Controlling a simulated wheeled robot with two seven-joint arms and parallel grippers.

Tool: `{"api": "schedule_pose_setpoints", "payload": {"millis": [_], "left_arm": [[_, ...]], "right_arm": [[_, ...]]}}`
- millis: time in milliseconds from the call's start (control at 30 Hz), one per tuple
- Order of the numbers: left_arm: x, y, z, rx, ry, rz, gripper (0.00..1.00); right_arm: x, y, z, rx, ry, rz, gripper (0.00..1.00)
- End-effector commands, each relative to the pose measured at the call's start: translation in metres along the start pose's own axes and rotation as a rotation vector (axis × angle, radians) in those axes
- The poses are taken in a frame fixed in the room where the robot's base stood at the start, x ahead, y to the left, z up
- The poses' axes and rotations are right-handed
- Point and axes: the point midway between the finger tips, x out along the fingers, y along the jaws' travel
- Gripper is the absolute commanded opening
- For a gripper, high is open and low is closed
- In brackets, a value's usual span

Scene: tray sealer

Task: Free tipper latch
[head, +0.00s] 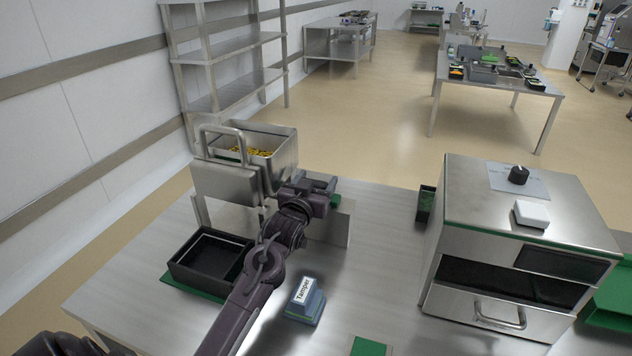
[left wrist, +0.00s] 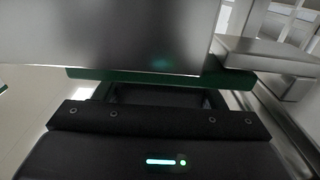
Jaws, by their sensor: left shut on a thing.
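The tipper (head: 245,179) is a steel hopper with a tall loop handle (head: 222,129) on its near side; yellow pieces (head: 250,150) lie in it. My left gripper (head: 318,197) is at the right side of the tipper and is shut on the tipper latch. In the left wrist view a green bar (left wrist: 150,77) lies in front of the gripper, under a grey steel face (left wrist: 120,35). The fingertips and their contact are hidden there. My right gripper is not in view.
A black tray (head: 208,262) on a green mat sits below the tipper at left. A blue block labelled Tamper (head: 304,300) stands near the table's front. The steel sealer (head: 520,235) with a front handle is at right.

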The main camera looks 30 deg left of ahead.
Motion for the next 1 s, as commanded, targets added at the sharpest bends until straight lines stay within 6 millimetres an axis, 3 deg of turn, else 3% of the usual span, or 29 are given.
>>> {"api": "schedule_pose_setpoints", "payload": {"millis": [33, 167, 267, 500, 800, 833, 1000], "left_arm": [[0.000, 0.000, 0.000, 0.000, 0.000, 0.000, 0.38], [0.000, 0.000, 0.000, 0.000, 0.000, 0.000, 0.23], [0.000, 0.006, 0.000, -0.003, 0.000, 0.001, 0.23], [0.000, 0.042, 0.000, -0.004, 0.000, 0.001, 0.23], [0.000, 0.047, 0.001, -0.002, -0.001, 0.005, 0.23], [0.000, 0.047, 0.001, -0.002, -0.001, 0.005, 0.65], [0.000, 0.046, 0.001, -0.001, -0.001, 0.003, 0.85]], "right_arm": [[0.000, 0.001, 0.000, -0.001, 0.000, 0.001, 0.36], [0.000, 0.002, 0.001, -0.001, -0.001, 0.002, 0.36], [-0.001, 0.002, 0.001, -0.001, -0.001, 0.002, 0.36], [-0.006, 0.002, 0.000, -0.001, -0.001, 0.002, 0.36], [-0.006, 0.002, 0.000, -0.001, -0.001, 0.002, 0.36], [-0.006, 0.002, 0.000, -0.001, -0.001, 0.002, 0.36], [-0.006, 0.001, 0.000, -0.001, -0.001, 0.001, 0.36]]}}
